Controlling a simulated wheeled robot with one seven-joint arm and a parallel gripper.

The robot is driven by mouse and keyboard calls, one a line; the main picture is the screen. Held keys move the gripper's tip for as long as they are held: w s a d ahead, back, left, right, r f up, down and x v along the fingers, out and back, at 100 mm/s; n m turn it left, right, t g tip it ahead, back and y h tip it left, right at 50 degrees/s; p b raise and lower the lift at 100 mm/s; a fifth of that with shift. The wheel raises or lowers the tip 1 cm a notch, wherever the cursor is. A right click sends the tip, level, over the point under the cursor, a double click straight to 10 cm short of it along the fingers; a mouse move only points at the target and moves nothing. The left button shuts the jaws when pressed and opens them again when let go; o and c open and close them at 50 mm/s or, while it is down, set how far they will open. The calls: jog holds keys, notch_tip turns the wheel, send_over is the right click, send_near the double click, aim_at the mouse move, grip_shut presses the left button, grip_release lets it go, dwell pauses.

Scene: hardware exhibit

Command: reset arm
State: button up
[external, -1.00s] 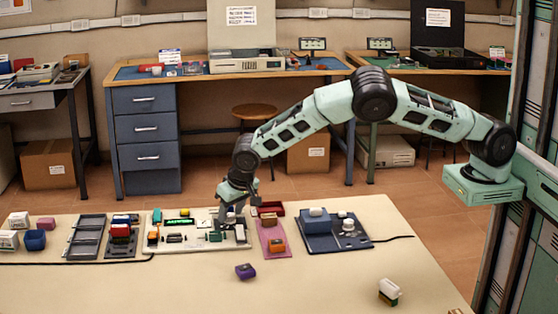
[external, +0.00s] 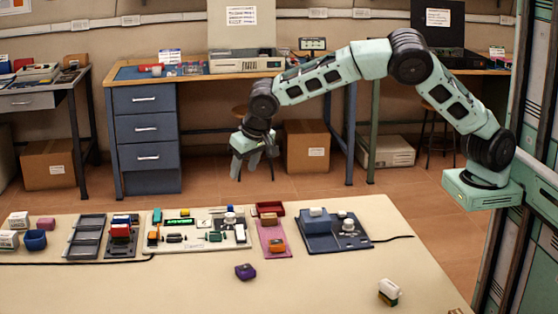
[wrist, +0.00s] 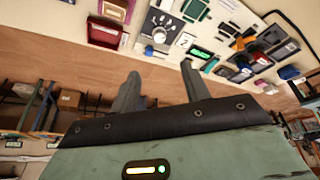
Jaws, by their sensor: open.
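My gripper (external: 254,164) hangs in the air beyond the far edge of the cream table, above the floor, in the external view. In the wrist view its two grey fingers (wrist: 160,82) stand apart with nothing between them. The gripper is open and touches nothing. My green arm arches up from its base at the right and folds back down to the gripper.
On the cream table (external: 330,283) are a white board (external: 163,246), a pink mat (external: 285,252), a dark blue pad (external: 366,240) and a grey tray (external: 86,236). A purple block (external: 245,271) lies in front. Behind stand a blue-drawered desk (external: 148,128) and a cardboard box (external: 306,145).

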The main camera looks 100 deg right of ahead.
jog(key=shift+s+a+r, duration=0.1)
jog(key=shift+a+r, duration=0.1)
jog(key=shift+r, duration=0.25)
jog(key=s+a+r+n+g+y+p, duration=0.15)
jog(key=s+a+n+y, duration=0.55)
jog(key=s+a, duration=1.55)
jog(key=s+a+n+h, duration=0.15)
jog(key=s+n, duration=0.25)
jog(key=s, duration=0.4)
jog(key=s+a+n+g, duration=0.1)
jog(key=s+a+n, duration=0.15)
jog(key=s, duration=0.55)
jog(key=s+a+n+h, duration=0.1)
jog(key=s+a+n, duration=0.1)
jog(key=s+n, duration=0.35)
notch_tip(320, 180, up, 11)
jog(key=s+p, duration=0.2)
jog(key=p, duration=1)
jog(key=shift+s+d+m, duration=0.2)
jog(key=shift+d+m, duration=0.1)
jog(key=shift+m, duration=0.1)
